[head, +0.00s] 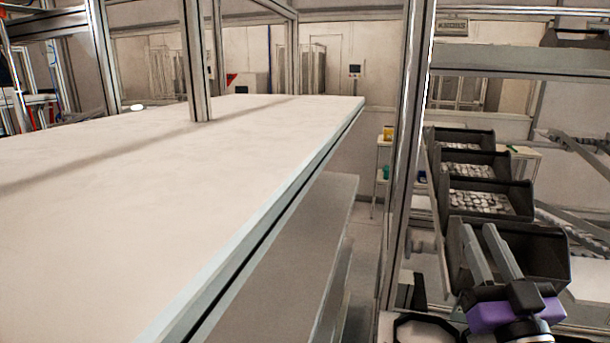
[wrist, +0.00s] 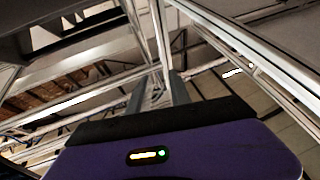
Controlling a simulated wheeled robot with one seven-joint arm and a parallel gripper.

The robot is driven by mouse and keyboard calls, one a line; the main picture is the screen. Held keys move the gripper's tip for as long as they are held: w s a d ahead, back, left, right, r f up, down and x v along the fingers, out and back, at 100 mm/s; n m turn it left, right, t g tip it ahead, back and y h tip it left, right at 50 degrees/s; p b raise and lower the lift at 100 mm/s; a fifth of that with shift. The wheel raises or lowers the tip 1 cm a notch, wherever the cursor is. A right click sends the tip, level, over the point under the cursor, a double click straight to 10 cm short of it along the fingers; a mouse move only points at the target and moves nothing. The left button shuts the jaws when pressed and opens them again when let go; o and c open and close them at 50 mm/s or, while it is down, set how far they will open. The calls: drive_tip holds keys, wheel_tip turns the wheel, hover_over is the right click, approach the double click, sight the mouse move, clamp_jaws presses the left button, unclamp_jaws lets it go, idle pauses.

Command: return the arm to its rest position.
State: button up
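My gripper (head: 478,230), with a purple body and two long grey fingers, shows at the lower right of the head view. Its fingers point up and away and stand apart, with nothing seen between them. They overlap the view of the nearest dark bin (head: 545,252); I cannot tell how far apart gripper and bin are. In the wrist view my purple gripper body fills the bottom, and the fingers (wrist: 157,90) show above it with a gap. No helmet shell is seen in the gripper.
A long white table (head: 130,210) fills the left, with a lower shelf (head: 310,235) beneath. A metal post (head: 405,150) stands between table and bins. More dark bins (head: 490,203) with pale round pieces rise behind the gripper. Frame bars (wrist: 255,60) cross the wrist view.

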drive_tip(key=s+a+f+g, duration=0.2)
drive_tip(key=s+f, duration=0.6)
drive_tip(key=s, duration=0.5)
drive_tip(key=s+a+f+g, duration=0.3)
drive_tip(key=s+f, duration=0.6)
drive_tip(key=s, duration=0.4)
drive_tip(key=s+a+f+g, duration=0.2)
drive_tip(key=s+f, duration=0.7)
drive_tip(key=s, duration=0.5)
drive_tip(key=shift+a+g, duration=0.15)
drive_tip(key=shift+g, duration=0.45)
